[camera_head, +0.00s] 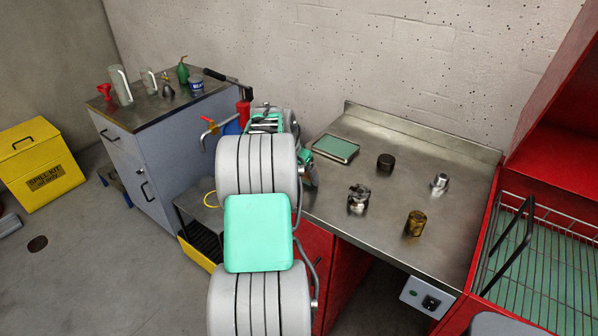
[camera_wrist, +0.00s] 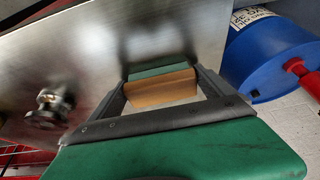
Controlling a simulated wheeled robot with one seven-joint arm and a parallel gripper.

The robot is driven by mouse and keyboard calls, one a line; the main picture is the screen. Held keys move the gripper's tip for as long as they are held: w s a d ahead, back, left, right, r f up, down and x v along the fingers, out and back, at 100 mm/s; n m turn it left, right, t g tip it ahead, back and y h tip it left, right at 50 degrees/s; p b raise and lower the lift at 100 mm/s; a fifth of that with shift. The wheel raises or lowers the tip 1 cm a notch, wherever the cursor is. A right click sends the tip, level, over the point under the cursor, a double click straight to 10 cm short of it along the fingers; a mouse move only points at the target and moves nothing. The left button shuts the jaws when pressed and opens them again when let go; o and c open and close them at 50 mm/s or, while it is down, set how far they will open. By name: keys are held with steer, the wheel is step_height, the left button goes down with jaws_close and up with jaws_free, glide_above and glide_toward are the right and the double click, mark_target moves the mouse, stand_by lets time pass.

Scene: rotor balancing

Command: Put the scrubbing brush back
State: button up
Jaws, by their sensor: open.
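My gripper (camera_wrist: 162,76) is open in the wrist view, its two dark fingers on either side of a tan block with a green strip (camera_wrist: 163,90). The block may be the scrubbing brush, but I cannot tell for certain, nor whether the fingers touch it. The steel bench (camera_wrist: 85,60) lies behind it. In the head view my arm hides the gripper and this block. A green tray with a metal rim (camera_head: 335,148) lies on the bench to the right of my arm.
On the bench (camera_head: 385,240) stand a dark cylinder (camera_head: 385,161), a chrome part (camera_head: 359,199), a silver fitting (camera_head: 439,183) and a brass cylinder (camera_head: 415,223). A blue drum (camera_wrist: 270,55) is close to the right of my gripper. A wire rack (camera_head: 540,255) stands right of the bench.

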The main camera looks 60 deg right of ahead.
steer(key=s+b+v, duration=0.1)
steer(key=b+v, duration=0.1)
steer(key=v, duration=1)
steer(key=w+a+r+n+t, duration=0.1)
steer(key=w+a+n, duration=0.25)
steer(key=a, duration=0.45)
steer(key=w+a+n+t+y, duration=0.1)
steer(key=w+a+n, duration=0.2)
steer(key=w+a, duration=0.35)
steer(key=w+a+r+n+t, duration=0.1)
steer(key=w+a+n, duration=0.2)
steer(key=a, duration=0.6)
steer(key=s+a+f+n+y, duration=0.1)
steer(key=s+a+f+n, duration=0.1)
steer(key=a, duration=0.7)
steer(key=s+a+f+n+y, duration=0.1)
steer(key=s+a+f+n, duration=0.1)
steer(key=a+n, duration=0.3)
steer(key=s+a+f+n+t+y, duration=0.1)
steer(key=s+a+f+n, duration=0.1)
steer(key=a, duration=1.1)
steer(key=shift+s+a+f+n+y, duration=0.3)
steer(key=shift+s+a+n, duration=0.1)
steer(key=shift+n, duration=0.35)
steer(key=shift+d, duration=0.1)
